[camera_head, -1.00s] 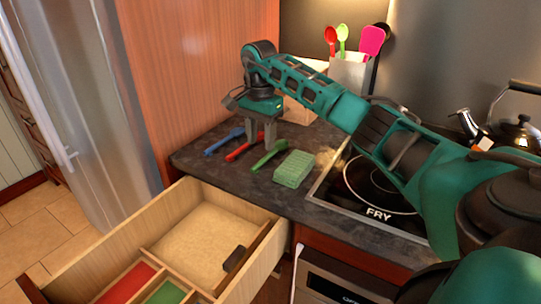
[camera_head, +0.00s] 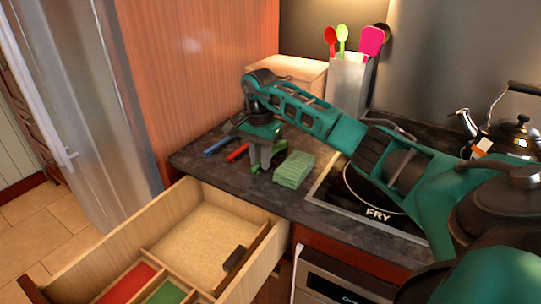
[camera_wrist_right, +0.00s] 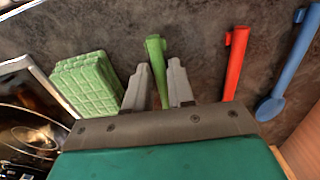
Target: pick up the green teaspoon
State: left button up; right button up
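The green teaspoon (camera_wrist_right: 155,50) lies on the dark countertop; in the head view it is mostly hidden behind my right gripper, with a bit of green showing at its right. My right gripper (camera_head: 263,162) points down over the teaspoon. In the right wrist view my right gripper (camera_wrist_right: 159,82) has its two fingers apart, one on each side of the green handle, with no clear grip on it. Whether the fingers touch the teaspoon cannot be told. My left gripper is not in view.
A red spoon (camera_wrist_right: 234,65) and a blue spoon (camera_wrist_right: 290,65) lie beside it. A green sponge-like block (camera_head: 294,169) lies on the other side, near the stove (camera_head: 345,205). An open drawer (camera_head: 180,205) with red and green compartments is in front. A utensil holder (camera_head: 348,75) stands behind.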

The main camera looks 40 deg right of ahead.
grip_shut()
jog(key=shift+r, duration=0.1)
notch_tip(320, 180, up, 20)
jog(key=p, duration=0.2)
dwell(0.4)
